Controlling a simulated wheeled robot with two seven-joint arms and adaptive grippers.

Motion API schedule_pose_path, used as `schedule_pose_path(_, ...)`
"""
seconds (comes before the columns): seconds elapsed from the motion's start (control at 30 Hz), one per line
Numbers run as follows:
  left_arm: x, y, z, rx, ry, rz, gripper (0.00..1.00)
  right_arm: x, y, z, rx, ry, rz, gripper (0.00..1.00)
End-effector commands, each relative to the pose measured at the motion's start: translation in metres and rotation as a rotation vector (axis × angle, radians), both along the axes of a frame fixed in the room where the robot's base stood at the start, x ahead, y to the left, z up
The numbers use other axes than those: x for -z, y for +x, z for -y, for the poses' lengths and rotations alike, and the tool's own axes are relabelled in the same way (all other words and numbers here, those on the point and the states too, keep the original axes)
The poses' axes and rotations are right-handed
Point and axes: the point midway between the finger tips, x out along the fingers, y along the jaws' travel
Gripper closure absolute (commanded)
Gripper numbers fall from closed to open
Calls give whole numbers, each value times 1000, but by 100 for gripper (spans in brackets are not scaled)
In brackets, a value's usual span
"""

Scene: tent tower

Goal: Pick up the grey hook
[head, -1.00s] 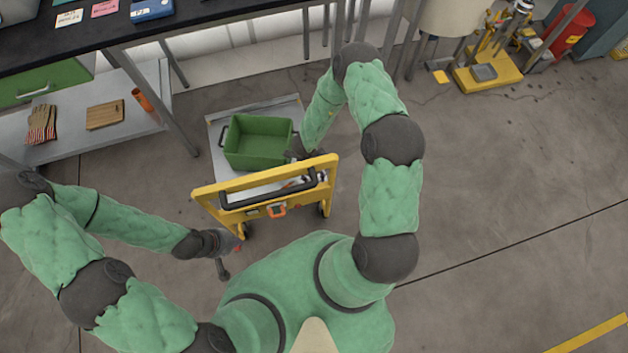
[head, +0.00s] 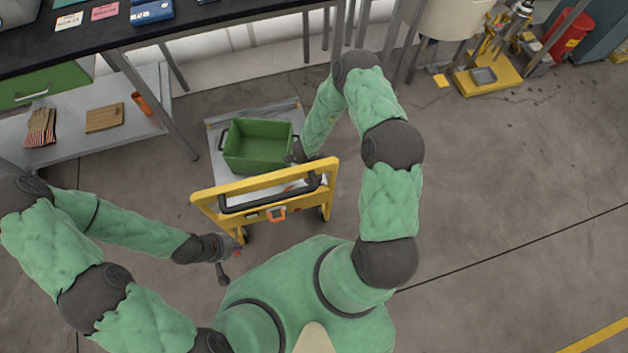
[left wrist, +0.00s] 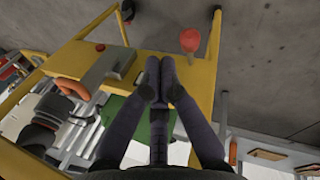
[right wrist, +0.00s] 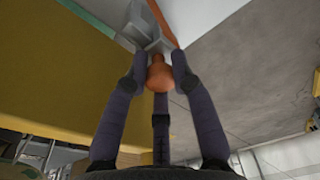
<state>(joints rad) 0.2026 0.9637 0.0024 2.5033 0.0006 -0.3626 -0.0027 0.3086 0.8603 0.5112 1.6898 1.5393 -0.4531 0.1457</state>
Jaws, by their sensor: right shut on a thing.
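My right gripper (right wrist: 160,72) is shut on a rounded orange piece (right wrist: 160,77) in the right wrist view. A pale grey angular piece (right wrist: 145,28), perhaps the grey hook, shows just past the orange piece; I cannot tell whether the two are joined. In the head view the right gripper (head: 297,152) is beside the green bin, partly hidden behind the cart's yellow frame. My left gripper (left wrist: 160,75) has its fingertips together with nothing seen between them. In the head view it is near the cart frame's lower left corner (head: 238,246).
The cart's yellow frame (head: 265,180) with a dark handle (head: 268,201) stands close before my body. A green bin (head: 258,146) sits on the cart. An orange clip (head: 277,214) is on the frame. A workbench (head: 180,22) is behind; open floor (head: 490,200) lies right.

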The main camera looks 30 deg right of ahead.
Motion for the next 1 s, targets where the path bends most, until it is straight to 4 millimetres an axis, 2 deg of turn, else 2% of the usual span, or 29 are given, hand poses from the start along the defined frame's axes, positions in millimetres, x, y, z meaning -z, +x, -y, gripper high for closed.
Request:
schedule_pose_path(0.27,-18,0,0,0,0,0,100,-34,1,0,1,-1,3,100)
schedule_pose_path(1.0,-96,0,0,0,0,0,100,-189,1,0,0,-1,3,100)
